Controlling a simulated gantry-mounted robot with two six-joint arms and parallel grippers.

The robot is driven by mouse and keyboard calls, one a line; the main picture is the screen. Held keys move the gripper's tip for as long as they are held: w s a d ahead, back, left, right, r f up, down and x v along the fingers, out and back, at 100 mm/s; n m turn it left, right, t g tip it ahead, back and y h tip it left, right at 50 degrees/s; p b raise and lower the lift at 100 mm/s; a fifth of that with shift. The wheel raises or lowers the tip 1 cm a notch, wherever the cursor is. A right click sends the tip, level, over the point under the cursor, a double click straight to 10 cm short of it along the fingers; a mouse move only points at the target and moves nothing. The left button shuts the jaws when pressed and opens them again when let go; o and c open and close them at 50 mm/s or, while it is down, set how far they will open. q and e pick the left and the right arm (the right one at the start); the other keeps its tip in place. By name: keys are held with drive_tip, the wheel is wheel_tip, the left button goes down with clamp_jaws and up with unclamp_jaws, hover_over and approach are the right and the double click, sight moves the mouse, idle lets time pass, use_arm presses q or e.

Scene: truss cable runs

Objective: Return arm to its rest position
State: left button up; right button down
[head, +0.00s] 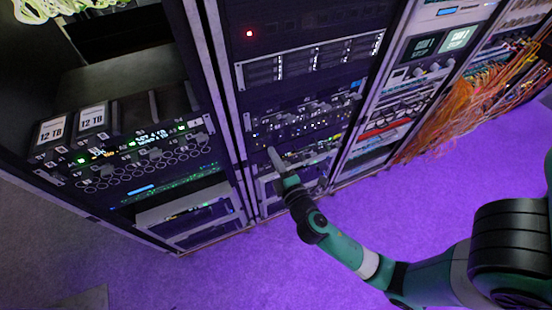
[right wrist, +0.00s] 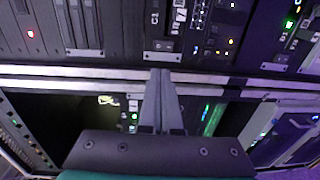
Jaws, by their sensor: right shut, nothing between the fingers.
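My right arm (head: 345,250) is green and black and reaches in from the right in the head view. Its gripper (head: 272,155) is in front of the lower part of the middle rack, near the rack's left post. In the right wrist view the right gripper's fingers (right wrist: 160,75) are together, with nothing between them. Behind the fingertips are the pale rack rails (right wrist: 60,78); I cannot tell whether they touch. My left gripper is not in view.
The left rack holds two 12 TB drives (head: 92,116) and lit server units (head: 140,150). The middle rack (head: 310,60) has several servers. Orange cables (head: 460,110) hang from racks on the right. The purple floor (head: 240,270) in front is clear.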

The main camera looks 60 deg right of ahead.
drive_tip(key=shift+s+a+r, duration=0.1)
drive_tip(key=shift+s+a, duration=0.25)
drive_tip(key=shift+s, duration=0.05)
idle(0.4)
